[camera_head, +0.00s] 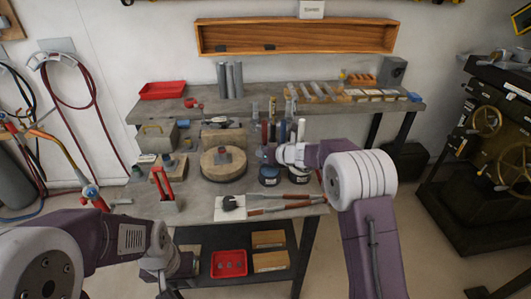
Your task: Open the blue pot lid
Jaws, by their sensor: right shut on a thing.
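A small dark blue pot (269,176) stands on the lower front worktop, right of the round wooden block. A second dark pot (299,174) with a pale label stands just right of it. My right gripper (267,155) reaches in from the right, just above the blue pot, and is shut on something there. It appears to be the pot's lid, but it is small and mostly hidden by the gripper. My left gripper (186,265) is low at the front left, below the worktop edge and away from the pots. Its fingertips are too unclear to tell open from shut.
A round wooden block (223,164) and red-handled tools (284,202) lie on the worktop. A red clamp-like tool (164,184) stands at left. Several upright tools crowd behind the pots. A red bin (229,264) and brown boxes (270,262) sit on the lower shelf.

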